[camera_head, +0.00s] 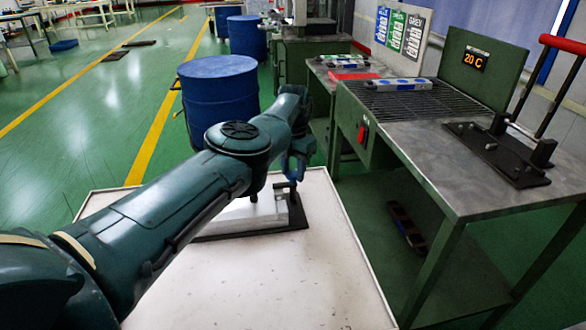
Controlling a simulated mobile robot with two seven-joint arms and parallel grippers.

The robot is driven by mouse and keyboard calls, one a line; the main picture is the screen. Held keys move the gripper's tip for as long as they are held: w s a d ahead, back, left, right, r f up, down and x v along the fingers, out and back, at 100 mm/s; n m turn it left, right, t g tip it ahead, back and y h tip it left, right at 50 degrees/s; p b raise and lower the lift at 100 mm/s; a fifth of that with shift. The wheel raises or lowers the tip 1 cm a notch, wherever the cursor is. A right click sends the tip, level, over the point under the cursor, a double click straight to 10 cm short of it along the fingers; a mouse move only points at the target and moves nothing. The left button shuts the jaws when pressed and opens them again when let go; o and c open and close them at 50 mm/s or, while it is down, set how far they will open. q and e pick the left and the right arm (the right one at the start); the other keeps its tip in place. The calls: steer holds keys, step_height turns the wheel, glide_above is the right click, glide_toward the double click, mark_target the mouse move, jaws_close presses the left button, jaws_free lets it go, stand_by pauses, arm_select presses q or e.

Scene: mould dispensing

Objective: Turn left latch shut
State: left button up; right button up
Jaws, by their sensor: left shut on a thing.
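A pale metal mould (270,210) lies on a dark base plate (298,222) on the white table. Dark latch parts (285,188) stand at its far end. My left arm reaches in from the left across the mould and hides much of it. My left gripper (294,178) points down at the mould's far end, shut on a dark latch part there. The fingertips are small and partly hidden, so the latch's exact angle cannot be told. My right gripper is out of view.
The white table (270,285) is bare in front of the mould. To the right stands a green bench with a metal top (425,125), a grille, a "20 C" display (475,59) and a red-handled lever press (510,150). A blue barrel (220,100) stands behind my arm.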

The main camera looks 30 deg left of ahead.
mark_target(293, 173)
arm_select(q)
steer(key=o, duration=1)
step_height(293, 173, up, 13)
steer(key=p, duration=0.1)
steer(key=shift+r, duration=0.15)
steer(key=shift+s, duration=0.1)
